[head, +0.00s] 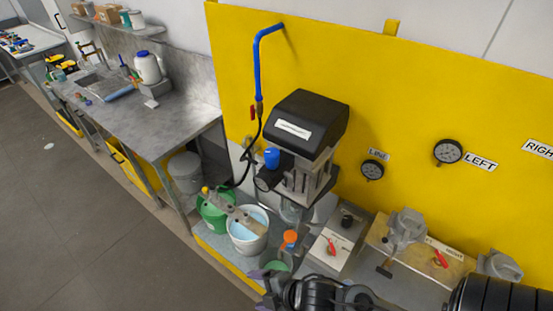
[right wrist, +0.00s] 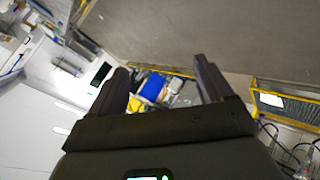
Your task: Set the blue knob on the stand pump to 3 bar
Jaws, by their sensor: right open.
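The stand pump (head: 310,118) has a black top cover with a white label and stands in front of the yellow panel. The blue knob (head: 271,158) sits on its left side. A small round dial (head: 262,184) shows just below the knob; its reading is too small to make out. My right gripper (head: 261,288) is low at the bottom edge of the head view, below the pump and apart from the knob. In the right wrist view its two fingers (right wrist: 163,80) are spread with nothing between them. My left gripper is in neither view.
A blue pipe (head: 257,70) with a red valve handle and black hose runs beside the pump. Buckets (head: 249,232) stand at its lower left. Wall gauges (head: 448,151) and grey motor units (head: 405,228) are to the right.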

